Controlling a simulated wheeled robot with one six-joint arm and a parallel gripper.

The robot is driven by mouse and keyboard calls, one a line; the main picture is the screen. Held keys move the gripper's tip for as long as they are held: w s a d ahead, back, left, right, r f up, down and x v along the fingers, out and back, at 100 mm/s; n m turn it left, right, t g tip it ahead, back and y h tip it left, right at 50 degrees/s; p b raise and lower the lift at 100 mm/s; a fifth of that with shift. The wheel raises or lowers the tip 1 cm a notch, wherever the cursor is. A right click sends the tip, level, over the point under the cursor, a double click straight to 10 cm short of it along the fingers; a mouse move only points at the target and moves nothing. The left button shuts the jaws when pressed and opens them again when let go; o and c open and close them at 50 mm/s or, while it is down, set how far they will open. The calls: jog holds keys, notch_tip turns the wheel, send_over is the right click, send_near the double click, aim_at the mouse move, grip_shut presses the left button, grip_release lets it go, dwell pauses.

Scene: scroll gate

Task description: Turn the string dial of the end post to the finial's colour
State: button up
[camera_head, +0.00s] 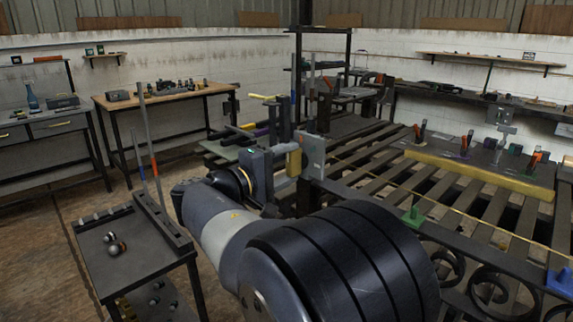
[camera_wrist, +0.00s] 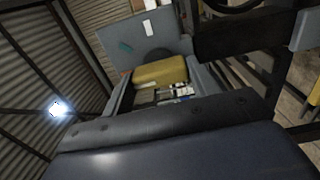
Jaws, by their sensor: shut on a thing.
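A grey box (camera_head: 314,152) stands on the bench frame just beyond my arm in the head view. In the wrist view its grey face (camera_wrist: 143,36) carries a white label and a small green mark. A yellow block-like handle (camera_head: 294,162) sticks out from it, with a dark round hub behind; the handle also shows in the wrist view (camera_wrist: 160,72). My gripper (camera_head: 283,183) is shut on this yellow handle, one finger on each side. I cannot make out a finial or its colour. The dial's setting cannot be read clearly.
A slatted bench (camera_head: 375,158) spreads to the right, with scrolled ironwork along its front. A green clamp (camera_head: 413,217) and a blue one (camera_head: 560,283) sit near its front edge. A small dark cart (camera_head: 88,237) with rods and balls stands at the left. Open floor lies behind it.

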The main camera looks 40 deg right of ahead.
jog(key=o, duration=1)
jog(key=a, duration=1)
jog(key=shift+s+a, duration=0.4)
jog(key=d, duration=0.7)
jog(key=w+d, duration=0.1)
jog(key=d, duration=0.2)
jog(key=shift+d, duration=0.4)
jog(key=shift+a, duration=0.1)
